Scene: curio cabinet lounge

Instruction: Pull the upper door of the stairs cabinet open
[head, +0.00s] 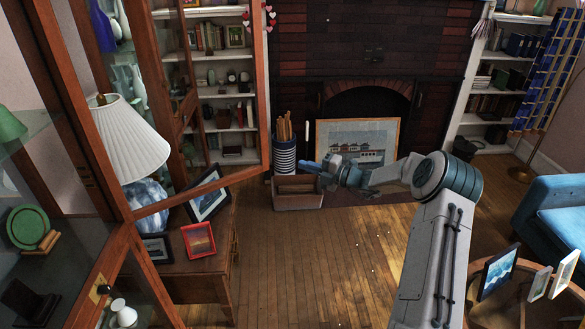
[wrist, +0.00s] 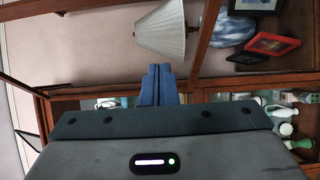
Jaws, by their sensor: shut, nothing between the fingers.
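The stairs cabinet (head: 75,130) fills the left of the head view, with a wooden frame and glass panes. Its upper door, a wooden frame (head: 262,90) around clear glass, stands swung out to the right, and the fireplace side shows through it. My gripper (head: 308,166) is right of the door's free edge, apart from it as far as I can tell. Its blue fingers (wrist: 157,84) are together and empty in the wrist view. Wooden frame bars (wrist: 208,35) show beside them there. I cannot make out the upper door's handle.
A small brass knob (head: 103,289) sits on the lower frame. A lamp (head: 128,140) and picture frames (head: 199,240) stand on a wooden side table behind the door. A box (head: 297,192) is on the floor near my gripper. The middle floor (head: 300,270) is clear.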

